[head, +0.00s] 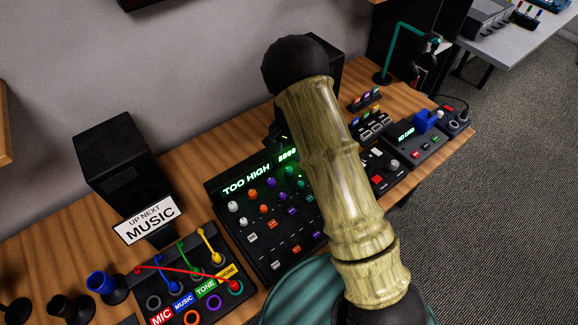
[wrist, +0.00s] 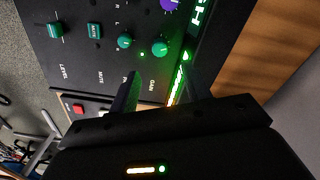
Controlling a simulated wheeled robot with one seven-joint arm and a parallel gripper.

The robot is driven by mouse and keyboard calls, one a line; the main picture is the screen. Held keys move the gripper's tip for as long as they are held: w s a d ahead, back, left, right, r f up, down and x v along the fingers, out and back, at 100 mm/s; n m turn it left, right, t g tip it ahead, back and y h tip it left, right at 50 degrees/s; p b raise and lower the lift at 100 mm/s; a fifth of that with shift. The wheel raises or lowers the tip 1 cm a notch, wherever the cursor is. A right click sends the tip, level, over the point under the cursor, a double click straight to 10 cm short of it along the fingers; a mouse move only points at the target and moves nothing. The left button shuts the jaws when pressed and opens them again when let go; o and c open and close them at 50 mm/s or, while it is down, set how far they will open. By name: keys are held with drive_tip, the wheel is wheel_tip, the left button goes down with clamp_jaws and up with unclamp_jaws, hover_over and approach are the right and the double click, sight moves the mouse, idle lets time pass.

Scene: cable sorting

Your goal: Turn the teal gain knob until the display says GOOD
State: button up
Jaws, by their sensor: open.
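The mixer's display (head: 246,180) reads TOO HIGH in lit letters in the head view. The teal gain knob (head: 290,171) is at the upper right of the mixer's visible knobs, beside my arm. In the wrist view the gain knob (wrist: 159,49) stands by its GAIN label, with a second teal knob (wrist: 125,41) beside it. My gripper (wrist: 154,82) is open, its two dark fingers apart and empty. The gain knob appears just beyond the fingertips, roughly in line with the gap; I see no contact. My arm hides the gripper in the head view.
Cables run over the patch box (head: 190,275) at the lower left. A black speaker (head: 125,165) with an UP NEXT MUSIC sign (head: 147,221) stands behind it. More control boxes (head: 385,168) are right of my arm. Purple and orange knobs crowd the mixer.

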sight(289, 169)
wheel_tip(289, 169, down, 9)
drive_tip(key=shift+f+p, duration=0.15)
drive_tip(key=shift+p, duration=0.6)
drive_tip(key=c, duration=1)
